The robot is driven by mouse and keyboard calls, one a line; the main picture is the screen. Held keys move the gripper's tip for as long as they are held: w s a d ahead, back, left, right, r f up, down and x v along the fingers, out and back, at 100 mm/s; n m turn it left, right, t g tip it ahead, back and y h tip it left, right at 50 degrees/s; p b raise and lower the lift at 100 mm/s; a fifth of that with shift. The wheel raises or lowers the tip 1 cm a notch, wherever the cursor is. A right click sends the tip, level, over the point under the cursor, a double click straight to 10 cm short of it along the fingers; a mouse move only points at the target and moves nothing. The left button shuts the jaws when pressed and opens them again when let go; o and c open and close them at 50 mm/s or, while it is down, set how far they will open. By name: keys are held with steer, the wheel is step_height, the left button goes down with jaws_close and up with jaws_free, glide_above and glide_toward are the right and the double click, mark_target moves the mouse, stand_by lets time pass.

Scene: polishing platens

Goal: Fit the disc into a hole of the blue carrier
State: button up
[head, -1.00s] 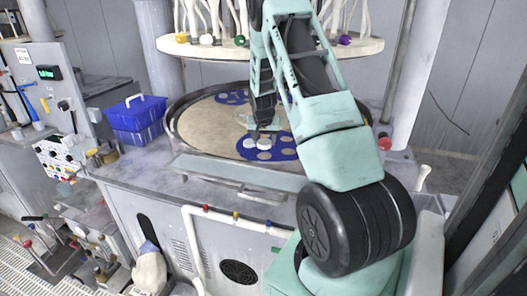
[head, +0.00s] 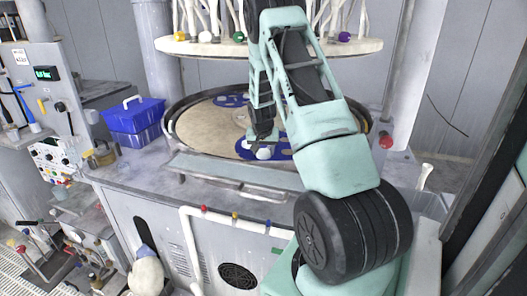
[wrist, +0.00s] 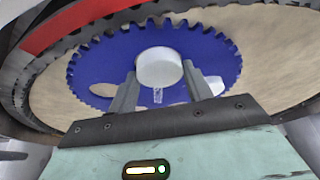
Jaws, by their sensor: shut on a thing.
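The blue carrier (wrist: 92,66) is a toothed ring plate lying flat on the tan platen. In the head view its near part (head: 284,153) shows beside my gripper (head: 264,146). My gripper is shut on a thick white disc (wrist: 160,66), with one finger on each side of it in the wrist view. The disc also shows in the head view (head: 264,154), over the carrier's near part. Pale round openings show in the carrier left and right of the fingers. The carrier surface under the disc is partly hidden, and I cannot tell whether the disc touches it.
The tan platen (head: 204,127) sits inside a dark round rim. A second blue carrier (head: 229,100) lies at its far side. A pale round upper plate (head: 200,48) with hoses hangs above. A blue basket (head: 135,117) stands on the bench at left.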

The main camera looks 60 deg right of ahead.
steer(key=o, duration=1)
steer(key=shift+s+a+f, duration=0.15)
steer(key=shift+f, duration=0.25)
steer(key=shift+s+a+f, duration=0.1)
steer(key=shift+a+f, duration=0.05)
steer(key=shift+f, duration=0.25)
steer(key=shift+s+d, duration=0.1)
steer(key=shift+s, duration=0.05)
steer(key=shift+d+r+p, duration=0.15)
steer(key=shift+r+p, duration=0.45)
steer(key=shift+r, duration=0.1)
steer(key=b+v, duration=0.1)
steer(key=v, duration=0.3)
steer(key=b+v, duration=0.1)
steer(key=v, duration=0.3)
steer(key=w+b+v, duration=0.1)
steer(key=v, duration=0.3)
steer(key=shift+d+r, duration=0.1)
steer(key=shift+r, duration=0.05)
